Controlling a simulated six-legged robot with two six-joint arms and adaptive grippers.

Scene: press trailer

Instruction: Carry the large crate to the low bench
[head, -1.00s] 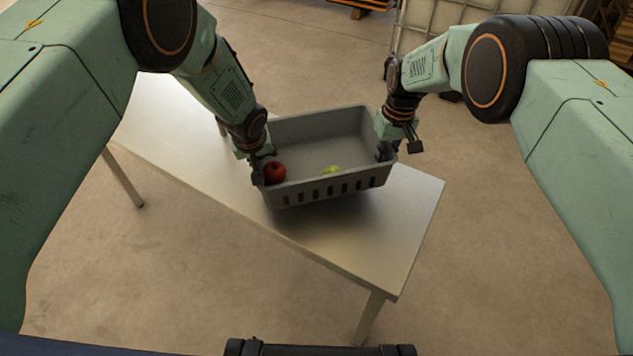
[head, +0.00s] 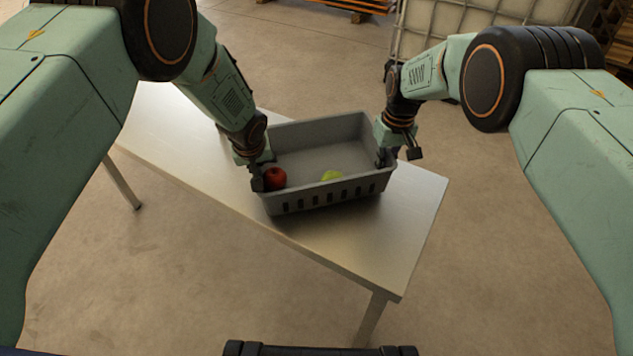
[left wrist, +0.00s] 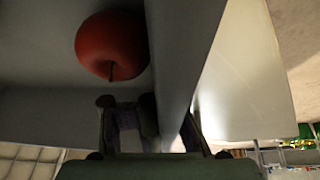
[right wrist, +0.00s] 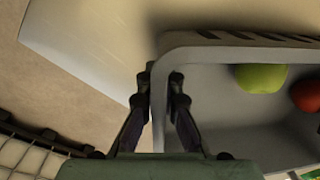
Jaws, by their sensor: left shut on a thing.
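The large grey crate (head: 325,195) is at the low bench's (head: 330,248) right half, close above or on its top; I cannot tell if it touches. A red apple (head: 275,178) and a green apple (head: 331,176) lie inside it. My left gripper (head: 262,178) is shut on the crate's left wall, beside the red apple, which also shows in the left wrist view (left wrist: 112,45). My right gripper (right wrist: 164,85) has its fingers on either side of the crate's opposite wall and looks shut on it. The crate's underside is hidden.
The bench top is bare left of the crate (head: 180,135), and a strip is free at its front right. A white caged tank (head: 440,20) stands behind, with a wooden pallet (head: 350,8) at the back. The floor around is clear.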

